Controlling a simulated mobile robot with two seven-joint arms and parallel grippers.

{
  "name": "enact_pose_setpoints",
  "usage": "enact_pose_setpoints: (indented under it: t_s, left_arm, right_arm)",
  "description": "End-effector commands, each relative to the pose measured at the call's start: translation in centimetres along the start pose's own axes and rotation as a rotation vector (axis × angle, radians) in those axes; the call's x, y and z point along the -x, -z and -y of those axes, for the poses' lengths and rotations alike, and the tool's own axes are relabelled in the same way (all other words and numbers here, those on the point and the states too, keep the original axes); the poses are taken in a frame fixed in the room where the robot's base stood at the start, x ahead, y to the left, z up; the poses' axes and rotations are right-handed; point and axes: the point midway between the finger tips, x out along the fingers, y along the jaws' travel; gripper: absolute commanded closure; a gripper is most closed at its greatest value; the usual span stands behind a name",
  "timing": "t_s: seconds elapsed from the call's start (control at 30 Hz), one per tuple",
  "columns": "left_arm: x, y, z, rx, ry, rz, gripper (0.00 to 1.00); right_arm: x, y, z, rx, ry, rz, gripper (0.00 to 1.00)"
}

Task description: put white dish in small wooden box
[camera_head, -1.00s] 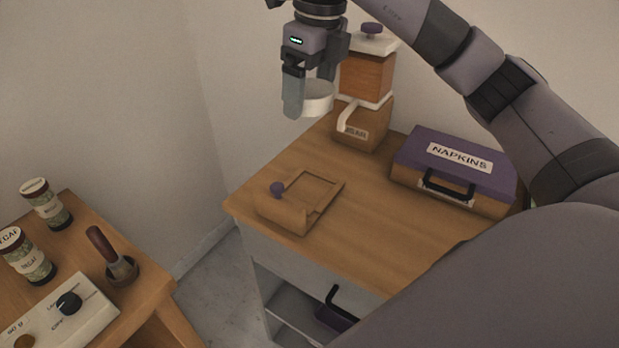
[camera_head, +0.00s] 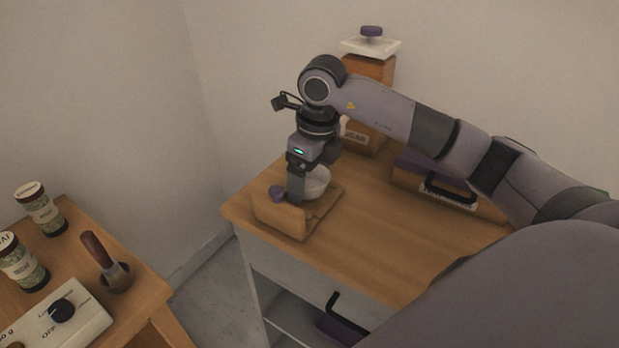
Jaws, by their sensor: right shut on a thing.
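The white dish (camera_head: 317,182) is a small round bowl, partly hidden behind my right gripper. My right gripper (camera_head: 301,196) points down and is shut on the dish's left side. My left gripper is out of view.
Behind stands a wooden dispenser (camera_head: 368,70) with a white top and purple knob. A purple-lidded napkin box (camera_head: 408,180) lies to the right, partly behind my right arm. Jars (camera_head: 41,210) and a scoop-like tool (camera_head: 116,277) are on the left table.

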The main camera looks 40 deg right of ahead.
Motion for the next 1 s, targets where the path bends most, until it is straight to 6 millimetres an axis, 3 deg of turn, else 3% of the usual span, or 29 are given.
enact_pose_setpoints:
  t_s: [0.8,0.83,0.87,1.0]
  left_arm:
    - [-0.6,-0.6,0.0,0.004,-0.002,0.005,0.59]
    - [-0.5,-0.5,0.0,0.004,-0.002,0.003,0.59]
    - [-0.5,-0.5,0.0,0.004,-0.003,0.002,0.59]
    - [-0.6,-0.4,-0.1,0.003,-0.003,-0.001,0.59]
  right_arm:
    - [-2.4,0.4,0.0,0.0,0.0,-0.006,0.47]
    - [-2.4,0.4,-0.1,-0.001,0.0,-0.007,0.1]
    - [-2.5,0.4,-0.1,-0.001,0.0,-0.008,0.0]
    - [-2.5,0.4,-0.1,-0.001,-0.002,-0.007,0.0]
